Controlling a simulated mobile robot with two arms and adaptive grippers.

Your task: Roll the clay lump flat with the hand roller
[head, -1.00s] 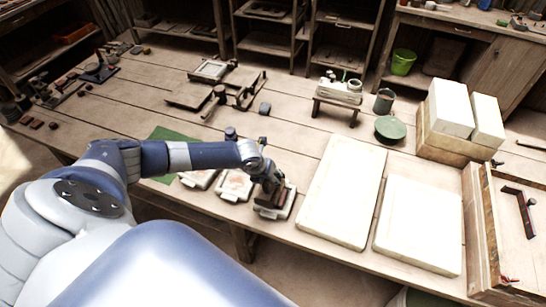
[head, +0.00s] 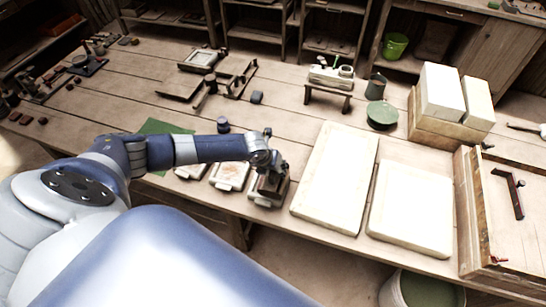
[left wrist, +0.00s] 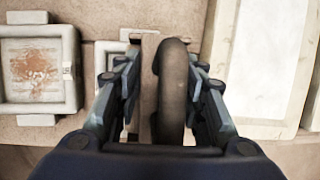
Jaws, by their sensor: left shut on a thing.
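My left gripper (head: 270,184) is over the rightmost of several small white trays at the table's front edge. In the left wrist view its fingers (left wrist: 160,95) stand on both sides of a long, rounded dark-brown piece (left wrist: 173,90), which seems to be part of the hand roller. The gripper is shut on it. The tray below (head: 262,197) is mostly hidden by the gripper; a corner of it shows in the wrist view. I cannot make out a clay lump for sure. My right gripper is not in view.
A neighbouring white tray (head: 229,186) holds a flat rust-brown patch. Two large pale slabs (head: 337,180) (head: 411,212) lie just right of the gripper. A green mat (head: 160,128) is to the left. White blocks (head: 441,93) and a wooden box (head: 463,215) stand farther right.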

